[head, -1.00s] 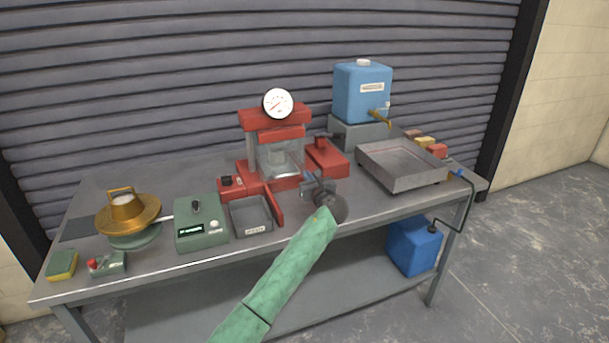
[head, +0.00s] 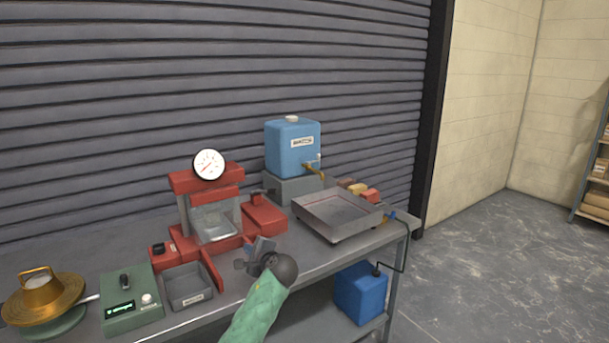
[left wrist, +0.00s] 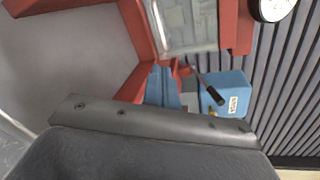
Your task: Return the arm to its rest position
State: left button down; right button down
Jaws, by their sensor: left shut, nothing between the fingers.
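My left arm, in a green sleeve, comes in from the bottom of the head view. Its left gripper (head: 262,249) is above the front of the bench, just in front of the red press (head: 211,215) with its round gauge. The gripper is shut and empty. In the left wrist view the gripper's blue-grey fingers (left wrist: 162,88) show close together, with the red frame of the press behind them. The wrist housing covers the lower part of that view. My right gripper is in neither view.
A grey tray (head: 188,300) and a green control box (head: 132,316) stand left of the gripper. A brass-topped device (head: 43,295) is further left. A metal basin (head: 338,232) and a blue tank (head: 293,150) are to the right. A blue container (head: 360,293) sits below. Open floor lies right.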

pick_arm(q)
jog(key=s+d+r+n+g+h, duration=0.1)
jog(key=s+d+r+n+h, duration=0.15)
jog(key=s+r+n, duration=0.4)
jog(key=s+f+n+g+h, duration=0.2)
jog(key=s+f+n+h, duration=0.4)
jog(key=s, duration=0.4)
jog(key=s+f+g, duration=0.2)
jog(key=s+f, duration=0.7)
jog(key=s, duration=0.5)
jog(key=s+f+n+g+h, duration=0.1)
jog(key=s+f+g, duration=0.2)
jog(key=s+f, duration=0.5)
jog(key=s+a+f+n+g+h, duration=0.1)
jog(key=s+f+g, duration=0.2)
jog(key=s+f, duration=0.6)
jog(key=s, duration=1.3)
jog(key=shift+s+f, duration=0.25)
jog(key=shift+f, duration=0.1)
